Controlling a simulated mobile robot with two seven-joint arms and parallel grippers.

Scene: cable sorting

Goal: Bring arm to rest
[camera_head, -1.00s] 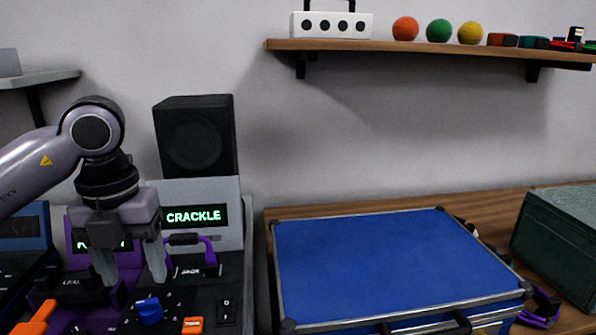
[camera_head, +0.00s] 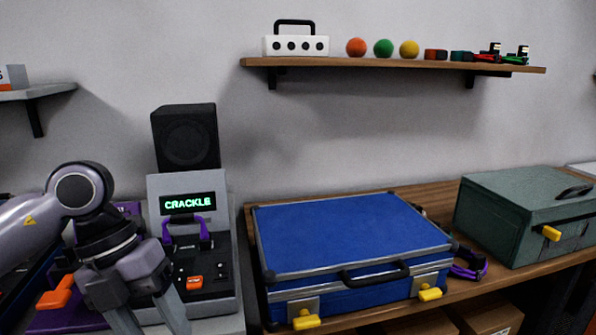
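My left arm comes in from the left, and its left gripper (camera_head: 150,318) points down in front of the purple and black devices. Its two fingers stand apart with nothing visible between them, and the tips reach the bottom edge of the view. My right gripper is not in view. A black-and-grey tester (camera_head: 222,262) shows the green word CRACKLE on its display (camera_head: 188,202). A purple cable (camera_head: 187,226) arches over the tester's jack area, with its ends at the panel. The gripper hides part of the purple device (camera_head: 75,318) to the left.
A closed blue case (camera_head: 340,232) with yellow latches lies on the wooden bench. A purple cable coil (camera_head: 470,265) lies to its right, beside a green box (camera_head: 522,215). A black speaker (camera_head: 186,137) stands behind the tester. A wall shelf (camera_head: 400,63) holds balls and small items.

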